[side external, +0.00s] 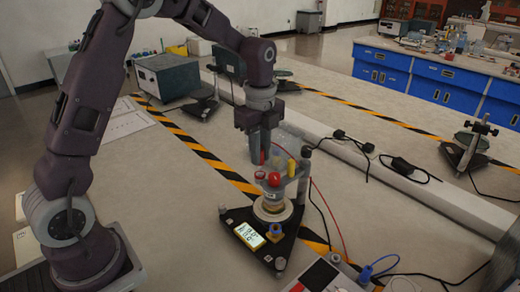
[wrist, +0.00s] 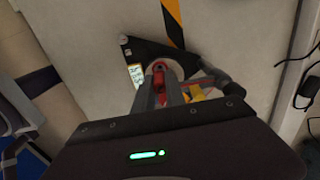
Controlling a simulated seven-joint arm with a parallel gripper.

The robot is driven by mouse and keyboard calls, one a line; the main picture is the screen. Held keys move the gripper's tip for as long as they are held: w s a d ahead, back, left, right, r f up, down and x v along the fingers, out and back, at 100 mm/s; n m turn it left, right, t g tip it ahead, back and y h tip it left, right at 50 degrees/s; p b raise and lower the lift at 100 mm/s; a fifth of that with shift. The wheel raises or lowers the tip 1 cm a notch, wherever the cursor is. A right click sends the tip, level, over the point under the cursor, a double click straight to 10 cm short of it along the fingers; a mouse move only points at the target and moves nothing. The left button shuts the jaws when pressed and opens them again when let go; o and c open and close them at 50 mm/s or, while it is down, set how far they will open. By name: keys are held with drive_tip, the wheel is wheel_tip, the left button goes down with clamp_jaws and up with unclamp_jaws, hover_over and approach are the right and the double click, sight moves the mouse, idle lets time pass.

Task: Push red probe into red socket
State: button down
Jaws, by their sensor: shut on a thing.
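My gripper (side external: 264,158) points down just above the instrument (side external: 272,207) on a black three-cornered base. It is shut on a slim red probe (side external: 262,157), which shows as a red strip between the fingers and also in the wrist view (wrist: 161,86). Below the fingertips, a small red-rimmed round piece (side external: 260,174), perhaps the red socket, sits on the clear top of the instrument. A red ball (side external: 274,180) is beside it on the right. The fingers hide the probe's tip in part, so I cannot tell whether it touches the socket.
A yellow peg (side external: 291,168) and a dark post (side external: 304,172) stand close on the right. Red and black cables run to the right. A meter box (side external: 325,275) is in front. The bench at left is mostly clear.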

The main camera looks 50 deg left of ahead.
drive_tip(key=shift+f, duration=1.7)
idle(1.5)
drive_tip(key=c, duration=1.1)
unclamp_jaws()
drive_tip(key=shift+o, duration=0.2)
drive_tip(key=shift+r, duration=3.8)
drive_tip(key=s+d+r+n+t, duration=0.2)
drive_tip(key=s+r+n, duration=0.3)
drive_tip(key=s, duration=0.2)
drive_tip(key=s+d+r+n+t, duration=0.1)
drive_tip(key=s+d+r+n, duration=0.1)
drive_tip(key=s+r+n, duration=0.45)
drive_tip(key=s+f+n+t, duration=0.2)
drive_tip(key=s+n, duration=0.4)
drive_tip(key=s, duration=0.7)
drive_tip(key=shift+d+f+t, duration=0.3)
drive_tip(key=shift+d+f, duration=0.15)
drive_tip(key=shift+f, duration=0.45)
